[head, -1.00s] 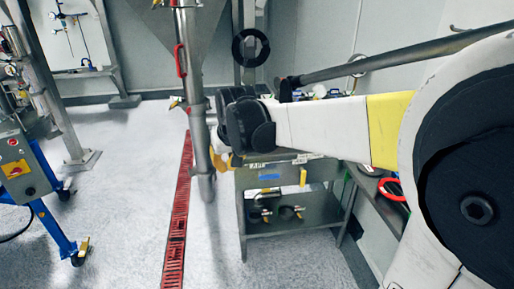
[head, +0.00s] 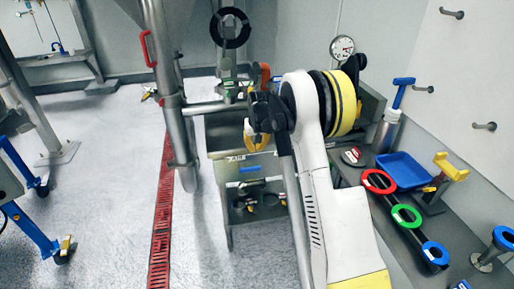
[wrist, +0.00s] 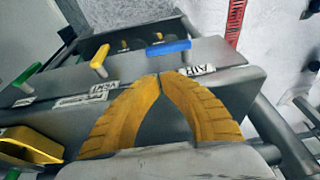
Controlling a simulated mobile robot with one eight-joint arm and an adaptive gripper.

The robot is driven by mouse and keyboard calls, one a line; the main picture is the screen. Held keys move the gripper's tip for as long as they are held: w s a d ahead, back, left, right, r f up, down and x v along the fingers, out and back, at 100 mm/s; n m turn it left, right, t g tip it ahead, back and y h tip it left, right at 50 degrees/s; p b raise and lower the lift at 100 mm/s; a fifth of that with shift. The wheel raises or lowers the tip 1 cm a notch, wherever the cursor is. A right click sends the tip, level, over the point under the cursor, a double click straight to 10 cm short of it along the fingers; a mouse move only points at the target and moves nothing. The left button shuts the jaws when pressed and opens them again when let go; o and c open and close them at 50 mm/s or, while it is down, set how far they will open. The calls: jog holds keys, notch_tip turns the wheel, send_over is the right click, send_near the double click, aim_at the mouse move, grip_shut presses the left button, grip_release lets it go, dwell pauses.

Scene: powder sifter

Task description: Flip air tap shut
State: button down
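A blue lever tap (wrist: 168,47) sits on the front face of a grey metal cabinet (wrist: 225,80), beside a label that appears to read AIR upside down. It also shows in the head view (head: 250,169). The lever lies roughly along the cabinet edge. My gripper (wrist: 160,78) has yellow ribbed fingers with their tips together and nothing seen between them. The tips are just short of the blue lever and look apart from it. In the head view my gripper (head: 257,140) hangs above the cabinet's front edge.
A yellow lever (wrist: 99,58) and a green lever (wrist: 27,75) sit left of the blue one in the wrist view. A steel pipe (head: 176,125) stands left of my gripper. A bench (head: 372,205) with coloured rings and a blue tray (head: 403,170) is at right.

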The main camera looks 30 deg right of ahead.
jog(key=b+x, duration=0.1)
jog(key=x, duration=0.4)
jog(key=b+x, duration=0.1)
jog(key=x, duration=0.2)
jog(key=shift+s+f+b, duration=0.2)
jog(key=shift+s+b, duration=0.05)
jog(key=shift+b, duration=0.1)
jog(key=shift+f, duration=0.55)
jog(key=shift+s+d+f+b, duration=0.1)
jog(key=shift+f+b, duration=0.3)
